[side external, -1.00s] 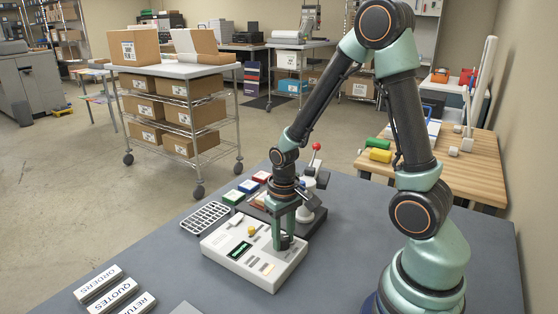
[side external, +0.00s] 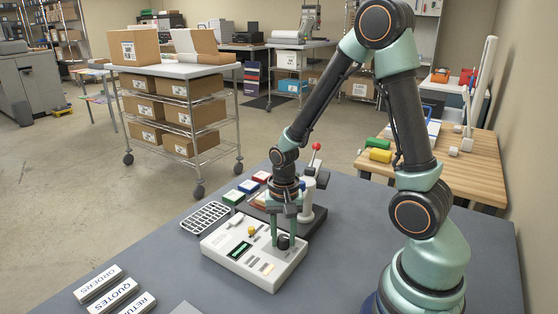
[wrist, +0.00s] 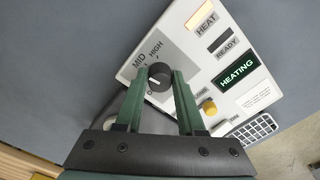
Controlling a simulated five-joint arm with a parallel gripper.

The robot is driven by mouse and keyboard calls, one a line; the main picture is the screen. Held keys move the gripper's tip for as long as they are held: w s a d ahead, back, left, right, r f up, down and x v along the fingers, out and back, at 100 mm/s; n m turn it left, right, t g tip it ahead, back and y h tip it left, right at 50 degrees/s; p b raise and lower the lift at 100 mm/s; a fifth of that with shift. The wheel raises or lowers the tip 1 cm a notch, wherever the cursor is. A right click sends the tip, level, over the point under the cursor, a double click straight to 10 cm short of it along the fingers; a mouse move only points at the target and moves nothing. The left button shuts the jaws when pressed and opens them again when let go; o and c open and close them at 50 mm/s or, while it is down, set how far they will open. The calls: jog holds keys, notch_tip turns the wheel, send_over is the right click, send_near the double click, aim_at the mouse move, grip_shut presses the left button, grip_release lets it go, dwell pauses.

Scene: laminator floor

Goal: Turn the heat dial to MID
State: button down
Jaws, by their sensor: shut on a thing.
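The heat dial (wrist: 159,76) is a round black knob with a white mark, on the white control panel (wrist: 196,48). MID and HIGH are printed beside it in the wrist view; a lower label is partly hidden by a finger. The white mark seems to point left, but I cannot tell exactly which label it meets. My gripper (wrist: 160,80) has its green fingers on either side of the dial, shut on it. In the side view my gripper (side external: 283,238) points straight down at the dial (side external: 284,242) near the panel's right end.
The panel has a lit HEAT lamp (wrist: 201,17), a dark READY lamp (wrist: 223,40), a green HEATING display (wrist: 237,70) and a yellow knob (wrist: 208,107). A white wire rack (side external: 206,217) and a red-knobbed lever (side external: 316,147) stand close by. Label blocks (side external: 112,292) lie at front left.

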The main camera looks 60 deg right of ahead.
aim_at(283, 237)
dwell(0.4)
jog(key=c, duration=0.5)
grip_release()
notch_tip(283, 237, up, 12)
jog(key=shift+r, duration=0.1)
jog(key=shift+s+a+r+n+t, duration=0.4)
jog(key=shift+a+r+n+t, duration=0.55)
jog(key=shift+r+n, duration=0.65)
jog(key=shift+s+a+r+n+t, duration=0.35)
jog(key=shift+a+r+n+t, duration=0.7)
jog(key=shift+n, duration=0.95)
jog(key=shift+s+a+r+n+t, duration=0.4)
jog(key=shift+a+r+n+t, duration=0.4)
jog(key=shift+r+n, duration=0.9)
